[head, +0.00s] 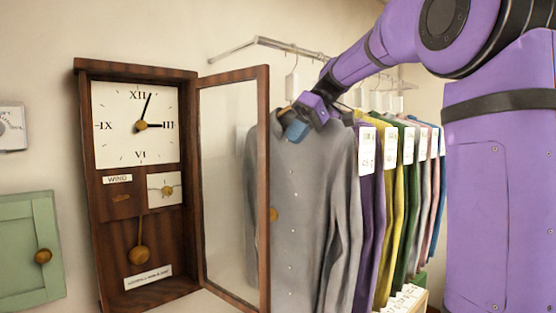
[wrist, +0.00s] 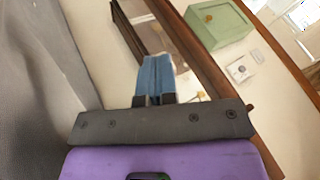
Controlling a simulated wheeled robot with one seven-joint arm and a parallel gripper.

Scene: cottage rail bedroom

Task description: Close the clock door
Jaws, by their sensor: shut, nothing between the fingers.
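The wooden wall clock (head: 117,230) hangs at the left in the head view, with a white dial and a brass pendulum. Its glazed clock door (head: 264,165) stands open, hinged on the case's right side and swung out to the right. A round brass knob (head: 274,214) shows near the door's free edge. My gripper (head: 296,130), with blue fingertips, is shut and empty, just right of the door's upper free edge in the picture. In the wrist view the shut fingertips (wrist: 156,72) point toward the door's brown frame (wrist: 205,52); contact cannot be told.
A grey shirt (head: 312,220) hangs directly by my gripper, with several coloured garments on the rail (head: 290,47) to its right. A green cabinet (head: 25,245) and a white wall dial box (head: 12,129) are left of the clock. The wall between them is bare.

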